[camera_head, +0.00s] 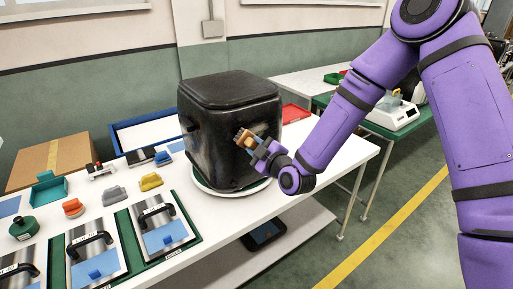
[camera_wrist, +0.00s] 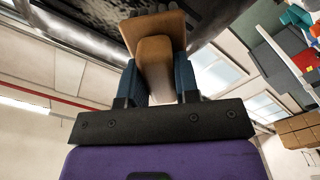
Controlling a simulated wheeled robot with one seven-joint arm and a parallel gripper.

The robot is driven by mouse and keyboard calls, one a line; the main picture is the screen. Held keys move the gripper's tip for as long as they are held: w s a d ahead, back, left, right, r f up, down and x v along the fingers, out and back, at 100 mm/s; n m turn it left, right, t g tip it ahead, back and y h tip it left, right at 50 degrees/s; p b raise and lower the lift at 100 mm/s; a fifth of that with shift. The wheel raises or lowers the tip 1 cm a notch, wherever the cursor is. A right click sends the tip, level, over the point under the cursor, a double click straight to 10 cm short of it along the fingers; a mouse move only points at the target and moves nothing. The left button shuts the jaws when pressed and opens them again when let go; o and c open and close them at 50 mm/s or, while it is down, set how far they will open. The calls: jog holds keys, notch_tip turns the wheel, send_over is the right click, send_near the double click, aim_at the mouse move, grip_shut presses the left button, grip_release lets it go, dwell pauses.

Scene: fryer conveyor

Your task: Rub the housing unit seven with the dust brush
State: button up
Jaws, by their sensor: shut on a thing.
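The large black box-shaped housing (camera_head: 215,140) stands on a round white base (camera_head: 200,184) on the white table. I take it as housing unit seven, though no label is readable on it. My gripper (camera_head: 258,146) is at the housing's right front face, shut on a wooden-backed brush (camera_head: 243,137). In the wrist view, the brush's brown handle (camera_wrist: 154,62) sits between the blue fingers of my gripper (camera_wrist: 157,75). The brush's head lies against or very close to the housing's dark surface (camera_wrist: 85,28). The bristles are mostly hidden, so contact is not certain.
Left on the table (camera_head: 300,140) are metal plates with black handles (camera_head: 92,250), a yellow piece (camera_head: 151,181), a grey piece (camera_head: 114,193), an orange knob (camera_head: 73,208) and a teal holder (camera_head: 48,188). A blue-rimmed tray (camera_head: 118,137) and red tray (camera_head: 294,113) lie behind.

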jog(key=shift+x, duration=1.1)
jog(key=shift+w+d, duration=1.05)
jog(key=shift+d, duration=0.5)
jog(key=shift+w+d, duration=1.05)
jog(key=shift+d, duration=0.55)
jog(key=shift+w+d, duration=1.1)
jog(key=shift+d, duration=0.45)
jog(key=shift+a, duration=0.1)
jog(key=shift+s+a, duration=1.05)
jog(key=shift+a, duration=0.5)
jog(key=shift+s+a, duration=1.05)
jog(key=shift+a, duration=0.55)
jog(key=shift+s+a, duration=1.05)
jog(key=shift+a, duration=0.5)
